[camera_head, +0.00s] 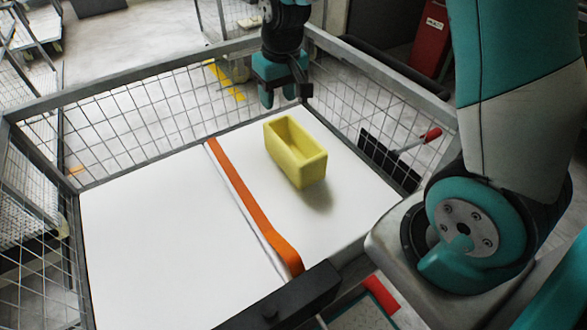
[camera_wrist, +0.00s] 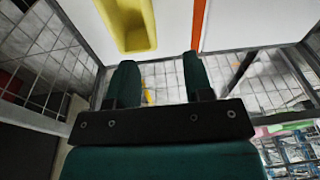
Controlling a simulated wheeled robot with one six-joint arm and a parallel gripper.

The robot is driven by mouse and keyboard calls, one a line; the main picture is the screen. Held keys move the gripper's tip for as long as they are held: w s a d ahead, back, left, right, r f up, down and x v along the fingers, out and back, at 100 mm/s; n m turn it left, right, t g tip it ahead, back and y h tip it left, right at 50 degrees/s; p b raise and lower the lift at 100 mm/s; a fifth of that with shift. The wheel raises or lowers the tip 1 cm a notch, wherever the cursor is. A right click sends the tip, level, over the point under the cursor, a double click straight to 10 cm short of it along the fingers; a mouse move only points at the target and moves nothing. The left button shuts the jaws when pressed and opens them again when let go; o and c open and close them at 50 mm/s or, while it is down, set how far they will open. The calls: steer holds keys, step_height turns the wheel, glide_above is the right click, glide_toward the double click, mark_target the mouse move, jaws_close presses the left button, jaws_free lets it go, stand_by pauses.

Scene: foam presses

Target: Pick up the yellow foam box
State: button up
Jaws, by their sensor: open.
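The yellow foam box (camera_head: 312,168) is an open-topped, hollow block on the white floor of a wire-mesh crate, right of an orange strip. My gripper (camera_head: 284,100) is above the crate's far side, behind the box and apart from it, pointing down. In the wrist view the box (camera_wrist: 128,25) shows at the top, partly cut off by the frame edge. The two dark green fingers (camera_wrist: 157,72) stand apart with nothing between them, just below the box in that picture.
The crate (camera_head: 90,92) has grey rails and mesh walls around its white floor. An orange strip (camera_head: 250,203) divides the floor. The left half is bare. A red-handled tool (camera_head: 420,139) is beyond the right wall, and a red cabinet (camera_head: 430,38) stands farther back.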

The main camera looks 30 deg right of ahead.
glide_above(281, 152)
step_height(281, 152, down, 4)
steer(key=shift+m, duration=0.3)
steer(key=f, duration=0.7)
steer(key=d+f, duration=0.1)
steer(key=f, duration=0.3)
steer(key=shift+w, duration=0.4)
steer(key=shift+w+a+f, duration=0.1)
steer(key=shift+w+f, duration=0.05)
steer(key=shift+f, duration=1.25)
steer(key=shift+w+f, duration=0.1)
steer(key=shift+f, duration=1.25)
steer(key=shift+f, duration=0.2)
jaws_close()
